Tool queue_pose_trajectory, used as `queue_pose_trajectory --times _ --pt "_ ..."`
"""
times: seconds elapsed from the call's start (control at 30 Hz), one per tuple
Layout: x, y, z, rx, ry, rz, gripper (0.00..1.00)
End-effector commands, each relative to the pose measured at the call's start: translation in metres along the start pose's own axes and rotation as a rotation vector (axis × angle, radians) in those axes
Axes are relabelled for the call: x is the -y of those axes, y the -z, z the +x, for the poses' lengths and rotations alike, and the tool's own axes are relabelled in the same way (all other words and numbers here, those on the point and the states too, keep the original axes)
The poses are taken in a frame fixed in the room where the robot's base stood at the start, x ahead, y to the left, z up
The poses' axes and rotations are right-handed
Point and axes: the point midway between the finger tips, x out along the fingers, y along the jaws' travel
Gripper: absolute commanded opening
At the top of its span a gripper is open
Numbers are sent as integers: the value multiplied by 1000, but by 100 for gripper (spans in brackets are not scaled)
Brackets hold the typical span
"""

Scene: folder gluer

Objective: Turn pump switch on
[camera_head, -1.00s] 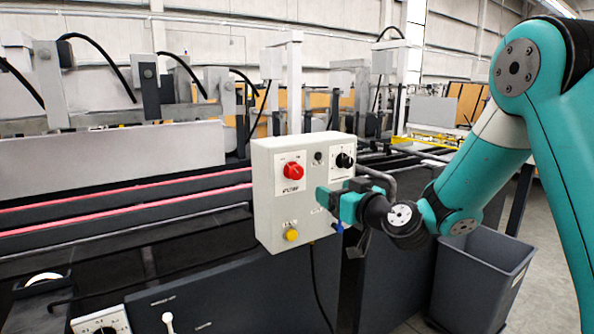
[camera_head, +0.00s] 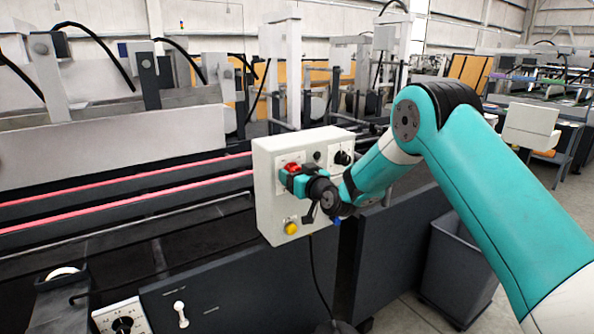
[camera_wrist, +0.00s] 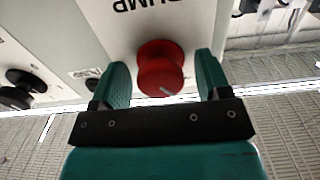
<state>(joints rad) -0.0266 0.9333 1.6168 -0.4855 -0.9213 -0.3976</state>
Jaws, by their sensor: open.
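The pump switch is a red rotary knob (camera_head: 291,168) on the upper left of a light grey control box (camera_head: 268,205). In the wrist view the red knob (camera_wrist: 160,68) sits between the two teal fingers of my gripper (camera_wrist: 163,82), under an upside-down label reading "PUMP". The fingers are open, one on each side, with gaps between them and the knob. A pale mark shows on the knob's face. In the head view my gripper (camera_head: 290,178) is in front of the knob and hides its lower part.
A black knob (camera_head: 343,158) is at the box's upper right and a yellow button (camera_head: 291,228) at its lower left. A lower panel with a dial (camera_head: 122,325) and a white lever (camera_head: 180,312) is in front. A grey bin (camera_head: 455,270) stands at right.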

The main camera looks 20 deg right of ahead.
Motion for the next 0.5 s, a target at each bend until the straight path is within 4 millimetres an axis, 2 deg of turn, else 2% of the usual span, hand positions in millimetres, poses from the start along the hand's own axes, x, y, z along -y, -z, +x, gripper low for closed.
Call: queue_pose_trajectory --times 0.2,0.4,0.5 --pt "0 0 0 0 0 0 68" --pt "0 0 0 0 0 0 22" --pt "-2 0 -1 0 0 1 21"
